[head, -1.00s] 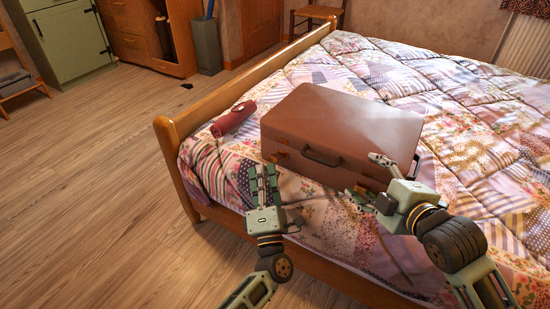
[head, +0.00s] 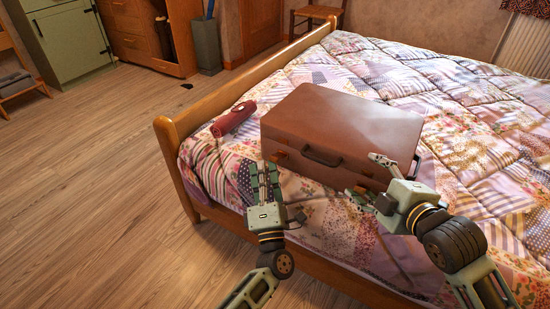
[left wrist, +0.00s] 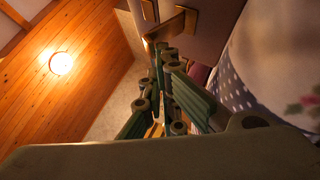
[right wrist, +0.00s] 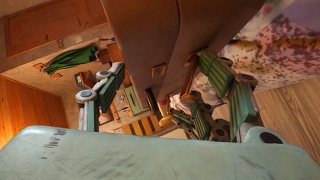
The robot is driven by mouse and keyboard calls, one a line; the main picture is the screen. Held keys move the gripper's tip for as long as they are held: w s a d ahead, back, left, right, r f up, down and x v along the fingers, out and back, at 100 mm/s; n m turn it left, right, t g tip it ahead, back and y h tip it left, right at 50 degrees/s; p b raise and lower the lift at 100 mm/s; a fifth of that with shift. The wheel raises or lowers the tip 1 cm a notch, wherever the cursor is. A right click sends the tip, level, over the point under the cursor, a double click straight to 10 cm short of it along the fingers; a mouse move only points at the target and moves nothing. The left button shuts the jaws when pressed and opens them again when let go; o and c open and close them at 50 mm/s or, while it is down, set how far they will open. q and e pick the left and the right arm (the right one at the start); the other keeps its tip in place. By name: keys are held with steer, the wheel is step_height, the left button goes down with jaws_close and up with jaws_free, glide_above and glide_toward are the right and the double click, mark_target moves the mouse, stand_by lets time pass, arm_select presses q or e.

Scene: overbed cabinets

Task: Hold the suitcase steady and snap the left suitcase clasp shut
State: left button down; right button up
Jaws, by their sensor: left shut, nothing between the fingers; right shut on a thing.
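The brown suitcase (head: 345,125) lies flat and closed on the bed, its handle (head: 322,156) facing me. The brass left clasp (head: 281,154) is on its front near the left corner; it also shows in the left wrist view (left wrist: 178,24). My right gripper (head: 370,178) is shut on the suitcase's front right part, one finger on each side.
A red rolled item (head: 234,119) lies on the quilt (head: 465,120) left of the suitcase. The wooden footboard (head: 245,77) runs along the bed's left side. Free quilt lies behind and right of the suitcase. The wooden floor (head: 90,200) at left is open.

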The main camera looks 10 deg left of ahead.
arm_select(q)
steer(key=shift+w+d+r, duration=0.15)
steer(key=shift+w+r, duration=0.2)
steer(key=shift+r, duration=0.35)
steer(key=shift+w+d+r, duration=0.1)
steer(key=shift+w+r, duration=0.25)
steer(key=shift+r, duration=0.35)
arm_select(e)
steer(key=shift+f, duration=0.15)
steer(key=shift+c, duration=0.2)
stand_by(0.8)
arm_select(q)
steer(key=shift+w+r, duration=0.25)
steer(key=shift+r, duration=0.5)
arm_select(e)
steer(key=shift+d+f, duration=0.1)
stand_by(0.4)
arm_select(q)
steer(key=shift+f, duration=0.1)
steer(key=shift+s+a+f, duration=0.15)
steer(key=shift+s+f, duration=0.25)
steer(key=shift+f, duration=0.4)
steer(key=shift+s+a+f, duration=0.1)
steer(key=shift+s+f, duration=0.35)
steer(key=shift+f, duration=0.4)
steer(key=shift+s+a+f, duration=0.15)
steer(key=shift+s+f, duration=0.25)
steer(key=shift+f, duration=0.4)
